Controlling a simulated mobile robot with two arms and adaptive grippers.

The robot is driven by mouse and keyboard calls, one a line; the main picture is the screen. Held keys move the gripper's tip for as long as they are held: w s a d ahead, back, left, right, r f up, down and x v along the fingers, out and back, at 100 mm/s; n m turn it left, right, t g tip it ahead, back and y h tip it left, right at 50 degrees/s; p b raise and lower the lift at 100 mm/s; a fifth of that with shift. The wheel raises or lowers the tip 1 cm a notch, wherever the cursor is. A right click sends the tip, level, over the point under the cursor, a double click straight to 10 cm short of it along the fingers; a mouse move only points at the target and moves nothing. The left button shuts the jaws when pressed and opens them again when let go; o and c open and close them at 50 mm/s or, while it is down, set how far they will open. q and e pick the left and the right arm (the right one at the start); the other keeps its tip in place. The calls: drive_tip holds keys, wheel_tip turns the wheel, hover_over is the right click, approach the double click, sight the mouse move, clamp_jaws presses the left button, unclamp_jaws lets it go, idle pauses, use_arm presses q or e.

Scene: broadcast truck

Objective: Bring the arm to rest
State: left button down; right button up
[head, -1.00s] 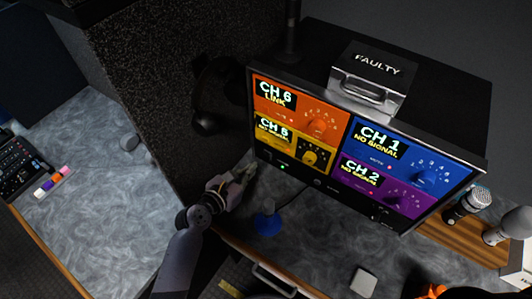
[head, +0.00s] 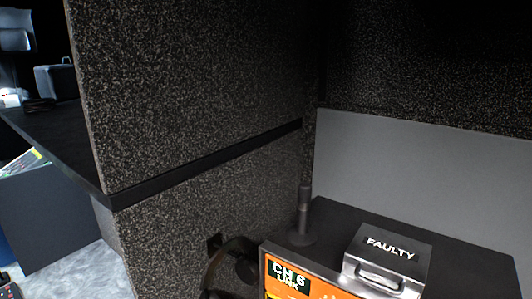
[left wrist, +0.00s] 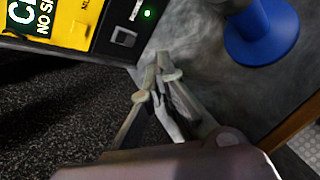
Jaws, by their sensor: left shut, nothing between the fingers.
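My left gripper (left wrist: 162,85) shows in the left wrist view, shut and empty. Its fingertips are close to the lower corner of the monitor, above the grey desktop. The monitor's yellow panel (left wrist: 45,22) and a green light show at the top left of that view. My arms are out of the head view now, so my right gripper is not in view.
A blue stand (left wrist: 262,30) stands on the desk right of the fingers in the left wrist view. A speckled dark partition (head: 190,110) fills the middle left.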

use_arm(q)
drive_tip(key=s+a+r+m+g+y, duration=0.3)
drive_tip(key=s+a+m+g+y, duration=0.3)
drive_tip(key=s+a+m, duration=1.3)
drive_tip(key=d+f+m+y+b, duration=0.1)
drive_tip(key=d+f+b, duration=0.15)
drive_tip(key=f, duration=1.35)
drive_tip(key=d+f+m+b, duration=0.1)
drive_tip(key=f+b, duration=0.2)
drive_tip(key=f, duration=1.2)
drive_tip(key=s+a+f+b, duration=0.1)
drive_tip(key=s+f+b, duration=0.1)
drive_tip(key=s+f, duration=0.6)
drive_tip(key=s+a+f+g+b, duration=0.1)
drive_tip(key=s+a+f+b, duration=0.1)
drive_tip(key=s+f, duration=0.6)
wheel_tip(320, 180, down, 6)
drive_tip(key=shift+s+a+g+b, duration=0.15)
drive_tip(key=shift+s+g+b, duration=0.15)
drive_tip(key=shift+b, duration=0.1)
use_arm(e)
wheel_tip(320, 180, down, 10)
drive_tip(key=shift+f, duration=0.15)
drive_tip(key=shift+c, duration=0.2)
